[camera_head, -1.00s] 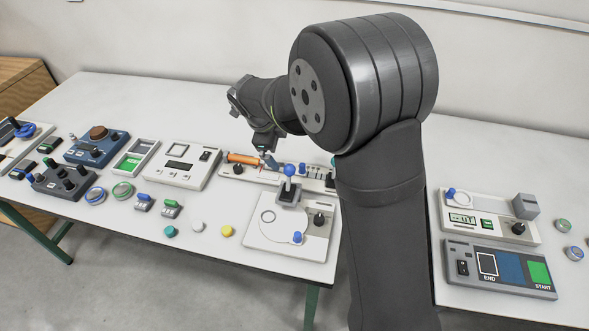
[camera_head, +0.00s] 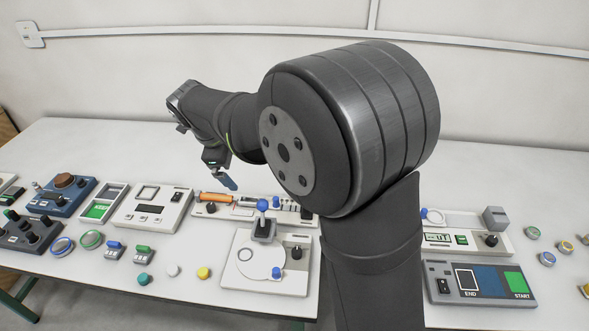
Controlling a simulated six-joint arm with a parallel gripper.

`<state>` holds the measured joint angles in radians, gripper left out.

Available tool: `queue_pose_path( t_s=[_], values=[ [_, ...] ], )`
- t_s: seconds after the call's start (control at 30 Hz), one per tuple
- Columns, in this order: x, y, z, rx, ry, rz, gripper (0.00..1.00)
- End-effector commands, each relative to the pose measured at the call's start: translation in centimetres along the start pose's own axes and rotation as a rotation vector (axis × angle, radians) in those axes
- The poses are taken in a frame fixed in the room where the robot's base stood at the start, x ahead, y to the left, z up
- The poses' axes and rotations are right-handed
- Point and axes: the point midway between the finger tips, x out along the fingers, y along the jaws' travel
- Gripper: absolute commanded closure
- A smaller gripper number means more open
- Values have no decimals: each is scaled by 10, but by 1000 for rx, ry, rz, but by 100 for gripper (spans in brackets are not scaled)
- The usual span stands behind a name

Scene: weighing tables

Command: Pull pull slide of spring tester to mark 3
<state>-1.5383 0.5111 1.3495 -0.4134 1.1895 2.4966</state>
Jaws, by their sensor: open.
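The spring tester looks to be the long, low, light-coloured device (camera_head: 244,213) at the back of the table, left of my upright arm link. It carries an orange cylinder-like part (camera_head: 214,198) at its left and a row of dark and white marks on its right half. My gripper (camera_head: 226,182), with blue fingertips, is open and appears to hang above and behind the orange part, apart from it. The pull slide and the mark numbers are too small to make out.
In front of the tester stands a white device with a blue-knobbed lever (camera_head: 263,206). A white panel (camera_head: 152,207) is to the left. Loose coloured buttons (camera_head: 203,273) lie near the front edge. Right of my arm are a display device (camera_head: 465,239) and an END/START panel (camera_head: 480,284).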

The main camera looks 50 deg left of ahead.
Motion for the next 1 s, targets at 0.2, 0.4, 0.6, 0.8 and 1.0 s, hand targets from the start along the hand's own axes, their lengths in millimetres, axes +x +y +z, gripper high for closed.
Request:
queue_pose_path(
  t_s=[0.2,0.4,0.6,0.8,1.0],
  values=[
    [-1,0,0,0,0,1,0],
    [0,0,0,0,0,1,35],
    [2,-2,-2,1,0,11,61],
    [36,-29,-26,-2,-36,158,61],
    [69,-59,-54,-20,-139,306,61]
  ],
)
